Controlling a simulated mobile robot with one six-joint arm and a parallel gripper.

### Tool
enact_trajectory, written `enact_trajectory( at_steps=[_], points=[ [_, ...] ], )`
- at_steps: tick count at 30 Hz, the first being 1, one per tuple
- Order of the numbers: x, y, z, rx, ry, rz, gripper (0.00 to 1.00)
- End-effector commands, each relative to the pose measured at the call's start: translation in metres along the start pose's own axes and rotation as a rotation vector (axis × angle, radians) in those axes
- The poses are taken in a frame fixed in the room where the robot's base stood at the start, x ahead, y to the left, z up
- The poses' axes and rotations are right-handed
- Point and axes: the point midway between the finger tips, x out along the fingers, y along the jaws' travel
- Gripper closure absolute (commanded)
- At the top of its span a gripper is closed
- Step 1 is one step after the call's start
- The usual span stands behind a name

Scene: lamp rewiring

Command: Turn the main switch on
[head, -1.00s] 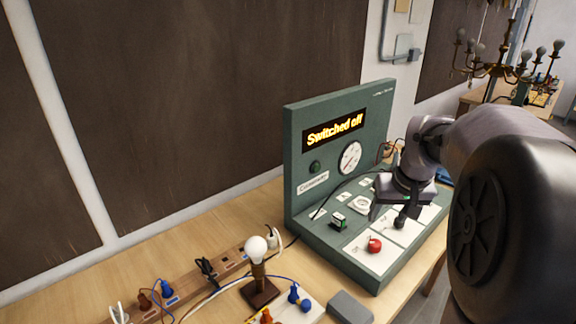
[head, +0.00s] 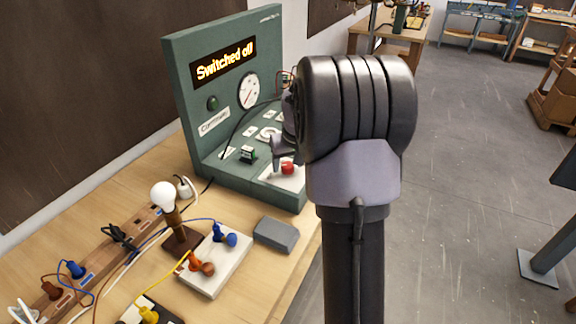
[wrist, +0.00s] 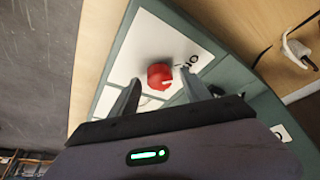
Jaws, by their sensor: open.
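The red knob (head: 287,168) sits on a white plate at the front right corner of the green control panel (head: 184,95). The panel's display (head: 223,63) reads "Switched off". In the wrist view the red knob (wrist: 159,75) has a white mark and lies at or just beyond the fingertips. My gripper (wrist: 159,78) is open, with one finger on each side of the knob's line; I cannot tell whether they touch it. In the head view my arm hides most of the gripper and the panel's right side.
A lamp with a bulb (head: 163,196) stands left of the panel, by a power strip (head: 101,254) and loose cables. A white terminal board (head: 229,262) and a grey box (head: 276,234) lie in front. A white plug (wrist: 296,48) shows in the wrist view.

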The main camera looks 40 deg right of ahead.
Motion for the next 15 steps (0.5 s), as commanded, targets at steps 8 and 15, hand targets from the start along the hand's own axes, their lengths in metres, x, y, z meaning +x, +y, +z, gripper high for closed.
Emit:
enact_trajectory(
  at_steps=[8, 15],
  points=[
    [-0.0006, 0.0, -0.0002, 0.0, 0.0, 0.0, 0.64],
    [-0.0007, -0.0001, -0.0001, 0.001, 0.0, 0.0, 1.0]
  ],
)
